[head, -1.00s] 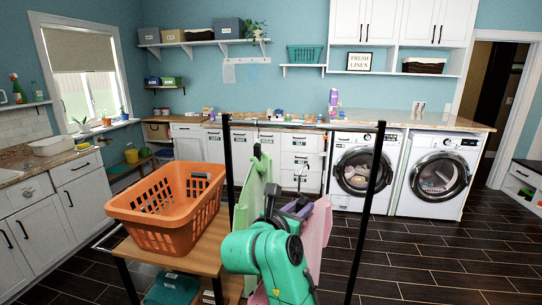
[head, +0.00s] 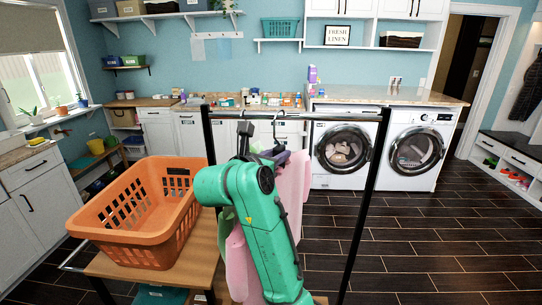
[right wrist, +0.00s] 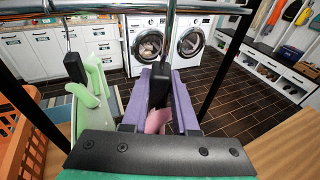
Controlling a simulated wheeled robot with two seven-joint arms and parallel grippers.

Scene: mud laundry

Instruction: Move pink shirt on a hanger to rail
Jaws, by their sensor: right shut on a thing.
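The pink shirt (head: 292,187) hangs from a hanger at my right gripper (head: 276,155), and part of it shows behind my arm. In the right wrist view, my right gripper (right wrist: 160,112) has its purple fingers shut on the hanger's dark middle piece (right wrist: 159,86), with a bit of pink cloth below. The hanger's thin hook (right wrist: 170,32) reaches up to the metal rail (right wrist: 130,11). I cannot tell whether it bears on the rail. The rail (head: 300,114) crosses between two black posts in the head view. My left gripper is not in view.
A light green garment (right wrist: 97,82) hangs on another hanger just left of my right gripper. An orange laundry basket (head: 140,222) stands on the wooden shelf (head: 130,268) at the left. Two washers (head: 345,153) stand beyond, with open dark floor at the right.

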